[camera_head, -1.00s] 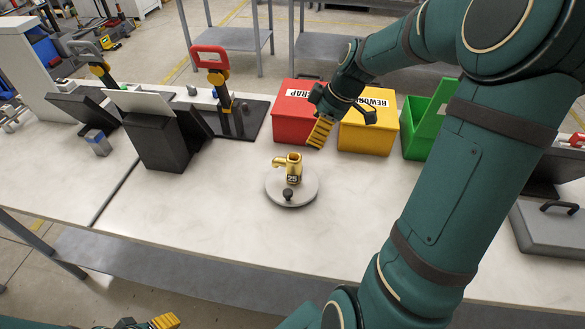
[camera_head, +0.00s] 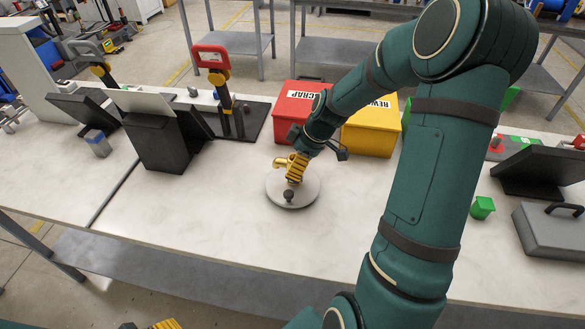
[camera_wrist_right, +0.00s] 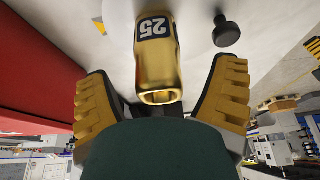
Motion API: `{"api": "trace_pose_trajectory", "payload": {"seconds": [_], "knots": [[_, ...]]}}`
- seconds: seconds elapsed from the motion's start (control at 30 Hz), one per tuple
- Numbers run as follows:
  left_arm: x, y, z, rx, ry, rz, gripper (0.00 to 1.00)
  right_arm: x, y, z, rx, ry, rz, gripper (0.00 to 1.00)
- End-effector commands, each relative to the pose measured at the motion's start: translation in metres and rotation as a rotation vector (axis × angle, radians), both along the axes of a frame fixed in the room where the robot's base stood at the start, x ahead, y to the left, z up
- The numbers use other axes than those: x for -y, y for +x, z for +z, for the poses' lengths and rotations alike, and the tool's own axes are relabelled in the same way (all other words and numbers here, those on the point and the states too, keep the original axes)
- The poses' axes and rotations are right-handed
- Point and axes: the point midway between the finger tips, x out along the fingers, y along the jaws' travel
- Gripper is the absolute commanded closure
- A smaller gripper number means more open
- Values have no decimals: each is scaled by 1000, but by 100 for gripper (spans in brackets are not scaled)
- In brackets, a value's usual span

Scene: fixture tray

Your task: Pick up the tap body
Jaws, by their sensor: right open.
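The brass tap body (camera_wrist_right: 157,68) carries a black label marked 25 and sits between the two spread fingers in the right wrist view, with gaps on both sides. In the head view the tap body (camera_head: 281,163) is partly hidden behind my right gripper (camera_head: 296,168). It stands on a round grey plate (camera_head: 307,193) with a small black knob at the front. My right gripper is open around the tap body. Part of my left gripper (camera_head: 165,324) shows at the bottom edge of the head view; its jaw state is unclear.
A red scrap bin (camera_head: 286,122) and a yellow rework bin (camera_head: 372,138) stand close behind the plate. A red-handled clamp (camera_head: 211,57) and a black stand (camera_head: 160,142) are to the left. A grey case (camera_head: 548,232) lies at the right. The front bench is clear.

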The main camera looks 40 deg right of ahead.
Motion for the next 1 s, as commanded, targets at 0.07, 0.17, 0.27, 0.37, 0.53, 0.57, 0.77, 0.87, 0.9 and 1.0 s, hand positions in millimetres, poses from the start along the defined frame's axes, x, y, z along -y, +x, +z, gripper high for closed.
{"api": "trace_pose_trajectory", "payload": {"seconds": [0.07, 0.17, 0.27, 0.37, 0.53, 0.57, 0.77, 0.87, 0.9, 1.0], "knots": [[0, 0, -2, -1, 0, 0, 41, -2, 3, -11, -1, 1, 1, 15], [0, -1, -2, -2, 0, -2, 41, -4, 6, -17, -1, 1, -1, 15], [0, -1, -2, -2, 0, -2, 41, -4, 6, -18, 0, 0, -1, 15], [0, -1, -2, -2, 0, -2, 41, -4, 6, -18, 0, 0, -1, 15], [0, -1, -2, -2, 0, -2, 41, -4, 6, -18, 0, 0, -1, 51], [0, -1, -2, -2, 0, -2, 41, -4, 6, -18, 0, 0, -1, 61], [0, -1, -2, -2, 0, -2, 41, -3, 7, -17, 3, -1, -1, 95], [0, 0, -2, -2, 0, -2, 41, -3, 7, -17, 3, -1, -1, 95], [0, 0, -2, -2, 0, -2, 41, -3, 7, -17, 3, -1, -1, 95], [0, 0, -1, -1, 0, 0, 41, -3, 7, -13, 4, -2, -2, 95]]}}
